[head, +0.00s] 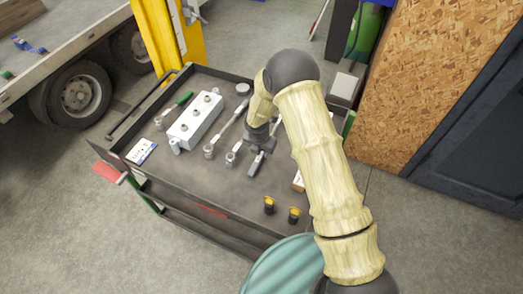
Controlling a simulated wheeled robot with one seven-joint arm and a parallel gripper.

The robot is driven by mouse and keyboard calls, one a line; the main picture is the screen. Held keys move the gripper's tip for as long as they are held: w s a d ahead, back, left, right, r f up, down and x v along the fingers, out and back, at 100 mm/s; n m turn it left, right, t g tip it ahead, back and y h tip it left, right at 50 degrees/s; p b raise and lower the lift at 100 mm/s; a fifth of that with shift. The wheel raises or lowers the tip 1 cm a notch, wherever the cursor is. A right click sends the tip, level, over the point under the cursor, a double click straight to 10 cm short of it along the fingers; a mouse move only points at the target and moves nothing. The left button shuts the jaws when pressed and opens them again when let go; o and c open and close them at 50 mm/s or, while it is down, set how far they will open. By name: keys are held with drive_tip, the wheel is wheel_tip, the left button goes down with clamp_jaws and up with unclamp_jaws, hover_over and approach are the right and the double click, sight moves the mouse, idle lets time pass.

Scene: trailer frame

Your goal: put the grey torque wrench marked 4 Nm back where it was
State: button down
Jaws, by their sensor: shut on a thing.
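My gripper (261,147) points down over the right half of the dark cart top. It is shut on a grey tool, which I take to be the grey torque wrench; gripper and arm hide much of it, and no 4 Nm mark can be read. Whether it touches the cart top I cannot tell. To the left, another grey wrench (224,130) lies slantwise on the cart, and a round socket end (231,158) shows between it and my gripper. A green-handled wrench (182,99) lies farther left, behind a pale grey block (196,121) with round knobs.
The cart (180,185) has a raised rim. A white card (141,151) lies at its left end. Two yellow-and-black pieces (269,204) (293,214) stand near the front right edge. The front middle is mostly clear. A yellow post (157,38) stands behind.

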drive_tip(key=c, duration=1.2)
unclamp_jaws()
wheel_tip(320, 180, up, 12)
drive_tip(key=s, duration=0.2)
drive_tip(key=shift+a+b, duration=0.35)
drive_tip(key=shift+b, duration=0.05)
drive_tip(key=shift+f, duration=0.1)
drive_tip(key=s+d+r+m, duration=0.7)
drive_tip(key=s+d+m, duration=0.2)
drive_tip(key=m, duration=0.7)
drive_tip(key=s+d+r+m, duration=0.6)
drive_tip(key=s+d+m, duration=0.3)
drive_tip(key=m, duration=0.7)
drive_tip(key=d, duration=0.3)
drive_tip(key=shift+s+r+t+y, duration=0.25)
drive_tip(key=shift+r+t+y, duration=0.05)
drive_tip(key=shift+r+t, duration=0.1)
